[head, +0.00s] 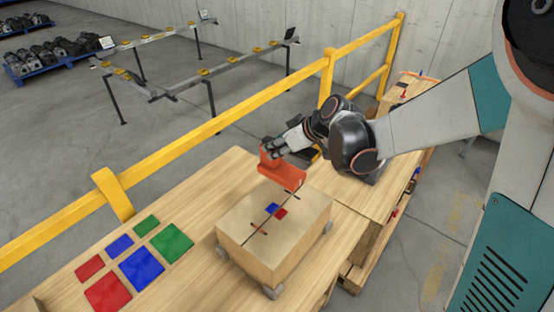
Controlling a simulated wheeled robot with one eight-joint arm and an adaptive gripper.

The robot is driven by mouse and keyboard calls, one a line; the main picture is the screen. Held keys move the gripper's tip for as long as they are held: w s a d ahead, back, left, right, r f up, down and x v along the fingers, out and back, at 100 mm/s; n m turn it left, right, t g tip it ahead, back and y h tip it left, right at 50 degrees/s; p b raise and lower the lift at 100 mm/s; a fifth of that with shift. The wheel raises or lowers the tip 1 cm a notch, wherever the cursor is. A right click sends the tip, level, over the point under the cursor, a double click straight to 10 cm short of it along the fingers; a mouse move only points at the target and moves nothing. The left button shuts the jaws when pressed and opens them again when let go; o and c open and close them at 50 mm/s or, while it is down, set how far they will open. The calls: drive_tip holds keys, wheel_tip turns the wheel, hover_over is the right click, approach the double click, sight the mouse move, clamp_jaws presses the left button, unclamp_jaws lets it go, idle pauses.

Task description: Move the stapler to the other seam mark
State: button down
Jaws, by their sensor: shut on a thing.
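An orange-red stapler (284,176) is held in my gripper (277,149), which is shut on its upper part. The stapler is at the far end of a cardboard box (246,237); I cannot tell whether it touches the box top. A dark seam line runs along the box top. Any mark at the far end is hard to make out beside the stapler. A small blue patch (271,208) and a small red patch (281,213) lie near the middle of the top.
The box stands on small grey feet on a wooden table (190,268). Red, blue and green squares (140,268) lie flat left of the box. A yellow rail (215,122) runs behind the table. A second wooden surface (365,195) adjoins at right.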

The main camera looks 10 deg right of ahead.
sight(279, 160)
drive_tip(key=shift+f+b, duration=0.4)
drive_tip(key=shift+f, duration=2.3)
drive_tip(key=shift+f, duration=0.15)
drive_tip(key=c, duration=1.1)
unclamp_jaws()
